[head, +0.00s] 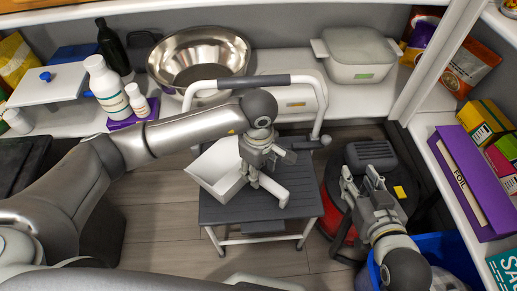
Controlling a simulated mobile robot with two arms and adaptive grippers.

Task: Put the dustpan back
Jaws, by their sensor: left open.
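The white dustpan (213,171) lies on the dark grey platform of a step stool (245,208), its pan towards the left and its pale handle (272,189) pointing to the lower right. My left gripper (268,163) is open, right above the dustpan where pan and handle meet, and hides part of it. I cannot tell whether its fingers touch the dustpan. My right gripper (360,181) is open and empty, to the right of the stool, in front of a dark round-topped object with a red base (343,236).
A counter behind holds a steel bowl (190,55), a lidded white container (355,50) and white bottles (107,85). The stool's white rail (317,95) rises behind my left gripper. A blue bin (440,248) and a shelf with a purple foil box (468,182) are at right.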

